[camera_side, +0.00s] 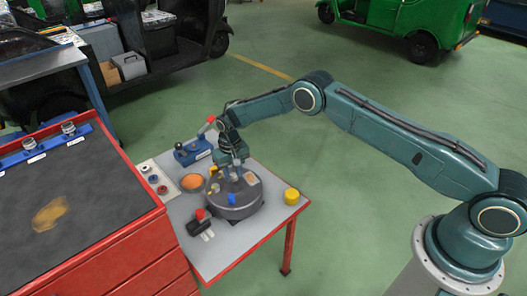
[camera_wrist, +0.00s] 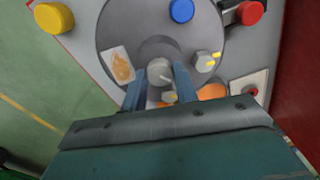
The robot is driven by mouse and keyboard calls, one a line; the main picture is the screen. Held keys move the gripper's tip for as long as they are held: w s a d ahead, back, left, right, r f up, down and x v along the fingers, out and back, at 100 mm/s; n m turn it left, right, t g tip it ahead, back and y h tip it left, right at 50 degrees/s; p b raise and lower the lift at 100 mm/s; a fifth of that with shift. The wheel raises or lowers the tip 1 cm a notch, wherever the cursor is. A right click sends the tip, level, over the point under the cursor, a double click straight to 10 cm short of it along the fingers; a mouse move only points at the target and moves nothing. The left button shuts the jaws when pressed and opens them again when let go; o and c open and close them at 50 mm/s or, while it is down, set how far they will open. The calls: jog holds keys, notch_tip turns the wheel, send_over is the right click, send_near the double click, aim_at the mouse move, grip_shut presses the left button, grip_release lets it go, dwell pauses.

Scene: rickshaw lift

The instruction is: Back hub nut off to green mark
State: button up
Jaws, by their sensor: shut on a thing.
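The grey round hub drum (camera_side: 240,209) sits on the small grey-topped table, and its top face fills the upper middle of the wrist view (camera_wrist: 112,30). The round grey hub nut (camera_wrist: 159,71) is near the drum's middle, between the two blue-grey fingers of my gripper (camera_wrist: 160,75). My gripper is shut on the nut, pointing down at the drum in the side view (camera_side: 236,172). I cannot make out a green mark in either view.
On the drum are a blue knob (camera_wrist: 181,11), an orange-pictured card (camera_wrist: 119,66) and a grey knob with yellow marks (camera_wrist: 204,62). Around it are a yellow cylinder (camera_side: 292,196), red-topped part (camera_side: 201,214), orange dish (camera_side: 192,181) and blue device (camera_side: 193,151). A red cabinet (camera_side: 140,255) borders the left.

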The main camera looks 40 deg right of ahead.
aim_at(233, 175)
jog(key=shift+m, duration=0.3)
jog(key=m, duration=0.8)
dwell(0.4)
jog(key=o, duration=1)
jog(key=shift+r, duration=0.15)
notch_tip(233, 175, up, 14)
jog(key=shift+f, duration=0.2)
